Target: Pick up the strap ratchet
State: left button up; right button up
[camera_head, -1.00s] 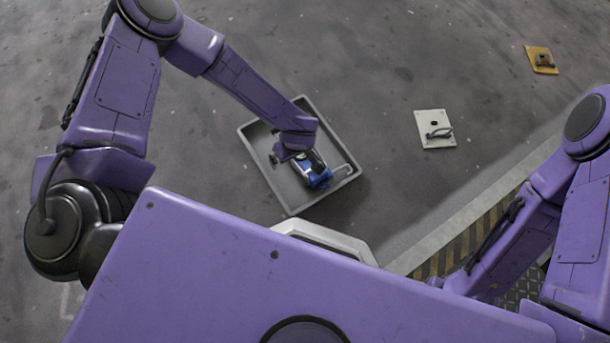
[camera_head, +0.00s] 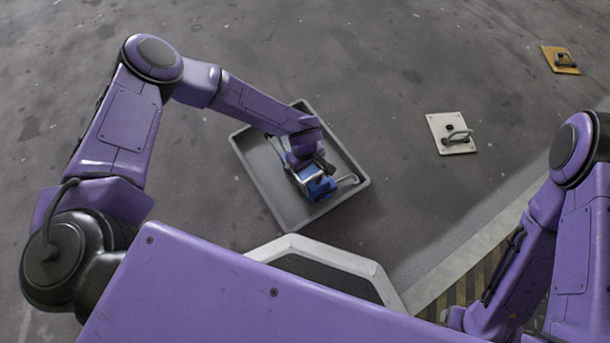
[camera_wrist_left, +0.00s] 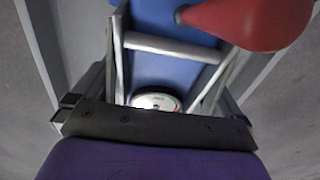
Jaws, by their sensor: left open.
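The strap ratchet (camera_head: 318,187) lies in a grey tray on the floor, with blue strap and a pale metal hook toward the tray's right side. In the left wrist view the ratchet (camera_wrist_left: 170,70) fills the middle, with a silver frame, blue webbing and a red handle end at the upper right. A round pale disc shows at its lower middle. My left gripper (camera_head: 310,168) is open and low over the ratchet, hiding part of it. Contact cannot be told. My right arm shows at the right edge, but its gripper is out of view.
The grey tray (camera_head: 252,165) has low raised walls around the ratchet. A white plate (camera_head: 440,133) with a handle lies to its right, and a yellow plate (camera_head: 549,55) with a handle lies farther back. A hazard-striped edge (camera_head: 470,285) is at the lower right. The floor behind is clear.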

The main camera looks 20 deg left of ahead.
pick_arm(q)
jog(key=shift+f, duration=0.5)
jog(key=shift+r, duration=0.15)
jog(key=c, duration=1.9)
